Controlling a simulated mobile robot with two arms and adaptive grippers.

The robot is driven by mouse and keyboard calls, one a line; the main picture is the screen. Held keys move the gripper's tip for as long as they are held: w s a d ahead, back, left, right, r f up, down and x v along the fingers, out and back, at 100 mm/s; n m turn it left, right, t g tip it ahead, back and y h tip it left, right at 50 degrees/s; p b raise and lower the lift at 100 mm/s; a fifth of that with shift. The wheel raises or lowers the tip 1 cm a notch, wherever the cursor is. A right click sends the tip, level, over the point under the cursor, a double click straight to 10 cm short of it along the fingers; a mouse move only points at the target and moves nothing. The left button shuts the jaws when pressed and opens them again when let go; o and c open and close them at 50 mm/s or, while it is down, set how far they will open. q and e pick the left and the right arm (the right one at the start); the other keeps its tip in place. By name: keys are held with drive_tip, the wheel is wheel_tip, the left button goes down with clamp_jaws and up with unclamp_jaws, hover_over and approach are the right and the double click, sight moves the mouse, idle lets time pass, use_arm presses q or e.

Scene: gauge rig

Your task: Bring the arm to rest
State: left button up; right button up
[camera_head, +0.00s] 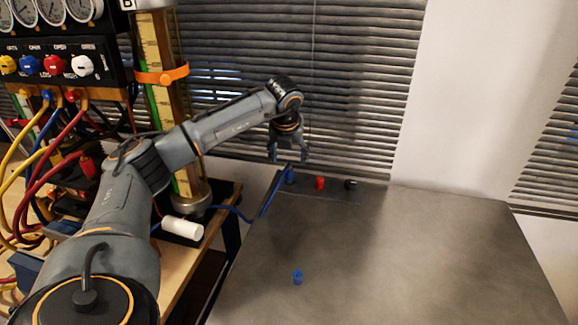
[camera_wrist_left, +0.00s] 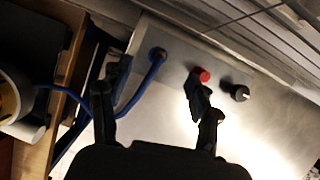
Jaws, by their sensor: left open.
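My left arm (camera_head: 215,128) reaches from the lower left toward the back of the grey table (camera_head: 400,250). Its gripper (camera_head: 288,155) points down, open, with nothing seen between the fingers. It hangs near the back left edge of the table, close to a blue fitting (camera_head: 291,175) with a blue hose. In the left wrist view the open fingers (camera_wrist_left: 160,90) show the blue fitting (camera_wrist_left: 157,55) beyond them, and one finger overlaps the view of a red fitting (camera_wrist_left: 203,75). Whether any finger touches a fitting cannot be told. My right gripper is not in view.
The red fitting (camera_head: 320,183) and a black one (camera_head: 350,185) stand along the table's back edge. A small blue cap (camera_head: 298,278) lies on the otherwise clear table. A tall gauge column (camera_head: 162,110), hoses and a white cylinder (camera_head: 183,228) on a wooden bench are at left.

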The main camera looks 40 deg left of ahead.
use_arm(q)
drive_tip(key=shift+v, duration=2.15)
